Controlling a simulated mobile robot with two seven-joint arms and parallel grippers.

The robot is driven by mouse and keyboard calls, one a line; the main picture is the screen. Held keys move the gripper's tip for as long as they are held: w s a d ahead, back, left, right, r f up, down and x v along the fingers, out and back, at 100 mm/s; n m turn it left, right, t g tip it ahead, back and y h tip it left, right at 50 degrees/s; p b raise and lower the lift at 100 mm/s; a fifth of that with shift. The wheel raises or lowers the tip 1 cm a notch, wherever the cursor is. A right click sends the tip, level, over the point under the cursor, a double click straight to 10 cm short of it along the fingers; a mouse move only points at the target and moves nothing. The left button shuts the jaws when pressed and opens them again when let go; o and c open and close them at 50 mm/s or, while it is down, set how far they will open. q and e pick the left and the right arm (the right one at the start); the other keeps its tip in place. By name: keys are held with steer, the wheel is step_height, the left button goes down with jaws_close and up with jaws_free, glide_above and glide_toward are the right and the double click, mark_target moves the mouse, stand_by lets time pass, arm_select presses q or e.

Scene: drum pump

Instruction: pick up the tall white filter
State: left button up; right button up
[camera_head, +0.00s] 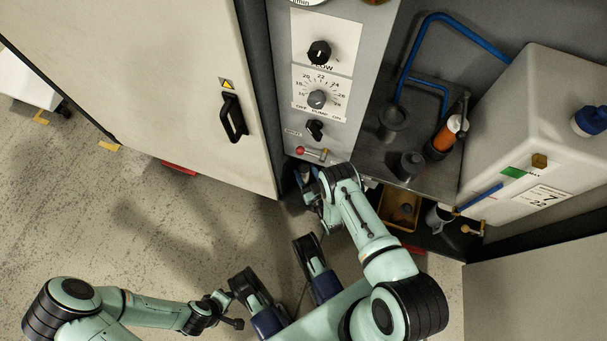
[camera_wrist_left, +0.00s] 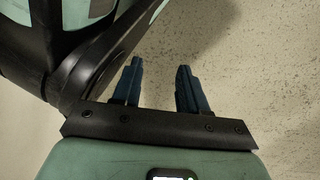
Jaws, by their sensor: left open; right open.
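I cannot clearly make out the tall white filter. A pale round item (camera_head: 437,217) in the low opening of the cabinet is partly hidden, and I cannot tell what it is. My right gripper (camera_head: 308,188) is by the low opening under the control panel, partly hidden by its own wrist; I see nothing held in it. My left gripper (camera_head: 229,309) is low over the floor, away from the cabinet. In the left wrist view its two dark blue fingers (camera_wrist_left: 160,82) are apart with nothing between them.
The control panel (camera_head: 321,75) has knobs and a red-tipped lever (camera_head: 308,152). A beige door (camera_head: 160,75) with a black handle stands at left. A yellow tray (camera_head: 401,208) is in the low opening. A white tank (camera_head: 545,120) and an orange item (camera_head: 443,138) stand at right.

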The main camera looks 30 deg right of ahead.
steer(key=shift+w+d, duration=0.1)
steer(key=shift+w, duration=0.85)
steer(key=shift+c, duration=0.3)
steer(key=c, duration=0.7)
